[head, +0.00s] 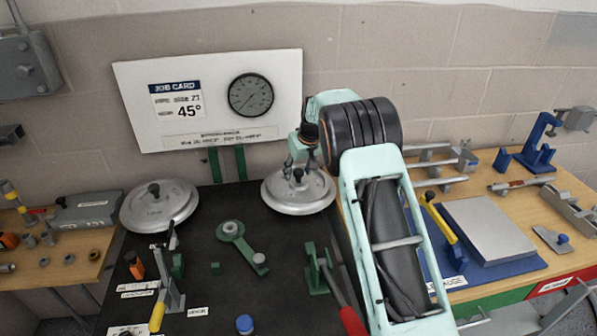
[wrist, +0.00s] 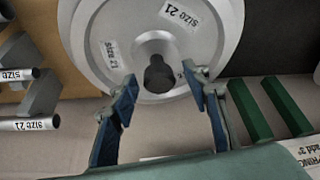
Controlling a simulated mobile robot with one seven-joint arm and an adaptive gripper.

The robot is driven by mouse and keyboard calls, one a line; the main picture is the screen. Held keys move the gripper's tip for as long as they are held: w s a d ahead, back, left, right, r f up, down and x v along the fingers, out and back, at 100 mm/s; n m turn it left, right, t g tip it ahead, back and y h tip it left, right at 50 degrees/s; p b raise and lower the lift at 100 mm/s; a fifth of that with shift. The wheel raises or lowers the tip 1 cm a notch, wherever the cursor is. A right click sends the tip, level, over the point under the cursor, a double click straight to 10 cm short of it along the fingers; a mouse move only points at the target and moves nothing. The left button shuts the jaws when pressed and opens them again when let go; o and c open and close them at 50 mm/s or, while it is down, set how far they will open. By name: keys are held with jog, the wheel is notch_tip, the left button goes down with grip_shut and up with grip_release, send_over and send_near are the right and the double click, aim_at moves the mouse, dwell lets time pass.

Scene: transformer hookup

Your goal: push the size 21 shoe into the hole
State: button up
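A round grey metal disc (head: 285,203) with a black knob lies near the back right of the dark bench top. In the wrist view the disc (wrist: 92,30) carries "size 21" labels, and its black knob (wrist: 158,78) faces me. My gripper (head: 300,165) is above this disc. In the wrist view my gripper (wrist: 160,93) is open, with blue-padded fingers apart on either side of the knob. No contact is clear. Grey bars at the left of the wrist view also carry size labels; one bar (wrist: 15,125) reads "size 21". I cannot tell which part is the shoe, and no hole is identifiable.
A second knobbed disc (head: 150,215) lies at the bench's left. A job card board (head: 215,120) with a gauge stands behind. A green lever (head: 243,247), a yellow-handled clamp (head: 158,312) and a red-handled clamp (head: 350,320) occupy the bench. The right table (head: 490,190) holds several tools.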

jog(key=shift+s+f, duration=0.1)
jog(key=shift+f, duration=0.05)
jog(key=shift+r+p, duration=1.3)
jog(key=shift+r, duration=1.3)
jog(key=v, duration=1.2)
